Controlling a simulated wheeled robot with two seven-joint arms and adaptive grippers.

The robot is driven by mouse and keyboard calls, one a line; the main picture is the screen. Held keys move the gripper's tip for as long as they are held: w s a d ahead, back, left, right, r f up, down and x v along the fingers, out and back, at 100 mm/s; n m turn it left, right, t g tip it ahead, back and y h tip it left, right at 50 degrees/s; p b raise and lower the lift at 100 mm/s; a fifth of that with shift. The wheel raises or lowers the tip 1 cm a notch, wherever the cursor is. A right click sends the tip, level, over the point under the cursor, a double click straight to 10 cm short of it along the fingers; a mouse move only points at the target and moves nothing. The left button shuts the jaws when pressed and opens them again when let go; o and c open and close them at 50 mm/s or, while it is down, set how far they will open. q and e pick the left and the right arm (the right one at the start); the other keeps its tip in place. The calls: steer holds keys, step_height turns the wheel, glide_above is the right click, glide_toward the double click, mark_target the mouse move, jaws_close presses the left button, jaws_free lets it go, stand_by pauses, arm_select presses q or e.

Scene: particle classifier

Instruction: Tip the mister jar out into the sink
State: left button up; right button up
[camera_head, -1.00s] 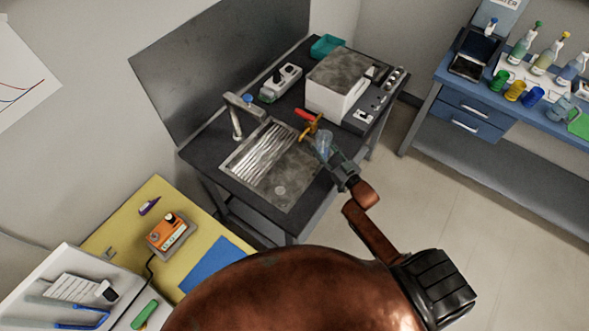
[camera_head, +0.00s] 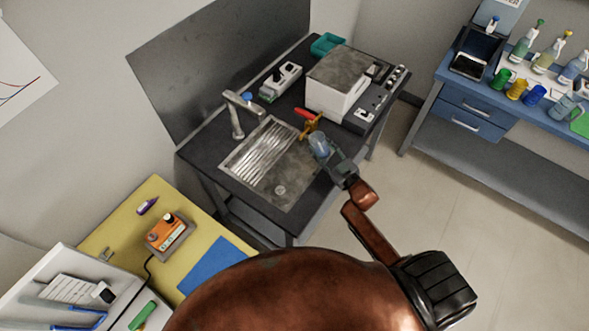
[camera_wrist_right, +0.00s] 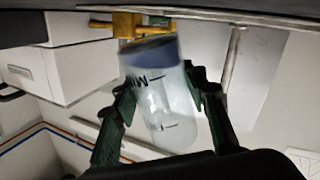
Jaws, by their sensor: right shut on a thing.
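The mister jar (camera_head: 319,146) is a small clear jar with a bluish end, held at the right corner of the sink (camera_head: 270,190) in the head view. In the right wrist view the jar (camera_wrist_right: 160,100) is tilted, with dark lettering and graduation marks. Its dark blue end points to the top of the picture, beside a yellow fitting. My right gripper (camera_head: 330,159) is shut on the jar; its green fingers (camera_wrist_right: 163,108) press on both sides. I cannot tell whether anything is flowing out. My left gripper is not in view.
A tap (camera_head: 237,115) stands behind the ribbed drainer. A yellow fitting with a red handle (camera_head: 309,121) is close to the jar. A white box with a grey top (camera_head: 338,82) stands to the right on the black counter. The sink basin is clear.

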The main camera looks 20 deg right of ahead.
steer(key=shift+a+r+n, duration=0.2)
steer(key=shift+n, duration=0.3)
steer(key=shift+a+r+n, duration=0.2)
steer(key=shift+a+n, duration=0.05)
steer(key=shift+n, duration=0.15)
steer(key=shift+a+f+n+b, duration=0.3)
steer(key=shift+n+b, duration=0.2)
steer(key=shift+b, duration=0.15)
steer(key=shift+a+f+n+g+b, duration=0.15)
steer(key=shift+n+g+b, duration=0.15)
steer(key=shift+n+b, duration=0.3)
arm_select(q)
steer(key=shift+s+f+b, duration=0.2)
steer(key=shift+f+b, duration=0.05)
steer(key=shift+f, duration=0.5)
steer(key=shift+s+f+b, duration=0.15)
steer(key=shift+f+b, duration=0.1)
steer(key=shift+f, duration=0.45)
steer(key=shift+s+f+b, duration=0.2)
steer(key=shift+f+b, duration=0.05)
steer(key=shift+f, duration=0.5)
arm_select(e)
steer(key=shift+d+f+n+h, duration=0.15)
steer(key=shift+n+h, duration=0.25)
steer(key=shift+n, duration=0.6)
